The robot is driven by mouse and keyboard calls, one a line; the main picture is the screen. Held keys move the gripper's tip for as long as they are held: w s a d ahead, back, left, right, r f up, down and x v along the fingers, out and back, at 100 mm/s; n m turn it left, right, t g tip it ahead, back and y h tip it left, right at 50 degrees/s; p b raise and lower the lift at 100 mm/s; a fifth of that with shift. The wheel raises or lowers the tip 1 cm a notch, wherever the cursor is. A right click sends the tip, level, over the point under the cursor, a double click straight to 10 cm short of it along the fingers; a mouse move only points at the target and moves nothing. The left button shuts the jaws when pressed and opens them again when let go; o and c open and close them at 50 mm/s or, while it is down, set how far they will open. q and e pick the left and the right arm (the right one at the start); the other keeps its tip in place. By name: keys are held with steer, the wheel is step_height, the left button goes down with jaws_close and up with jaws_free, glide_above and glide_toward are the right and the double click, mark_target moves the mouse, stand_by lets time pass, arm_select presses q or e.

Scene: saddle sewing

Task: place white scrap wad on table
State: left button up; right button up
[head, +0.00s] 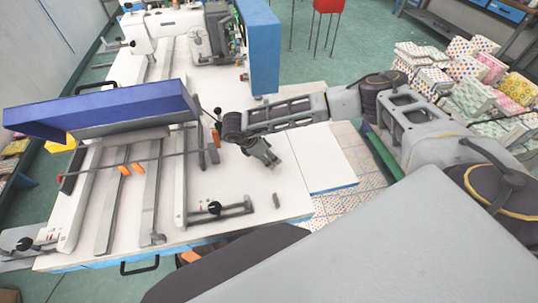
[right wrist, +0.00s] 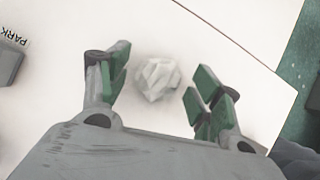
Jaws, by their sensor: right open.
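The white scrap wad (right wrist: 158,79) is a crumpled, faceted lump. In the right wrist view it lies on the white table top (right wrist: 215,30), between and just beyond my right gripper's fingertips. My right gripper (right wrist: 155,85) is open, with green pads on both sides of the wad and visible gaps to it. In the head view my right gripper (head: 265,158) hangs low over the white table (head: 240,185), and the wad is hidden there or too small to make out. My left gripper is not in view.
A blue-backed fixture with metal rails (head: 110,110) fills the table's left part. A lever clamp (head: 218,208) sits near the front edge. A sewing machine (head: 165,25) stands at the back. Patterned boxes (head: 470,75) are stacked at right. The table surface around my right gripper is mostly clear.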

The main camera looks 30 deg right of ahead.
steer(key=b+v, duration=0.2)
steer(key=v, duration=0.9)
steer(key=shift+a+r, duration=0.2)
steer(key=shift+r, duration=0.05)
steer(key=shift+s, duration=0.1)
stand_by(0.5)
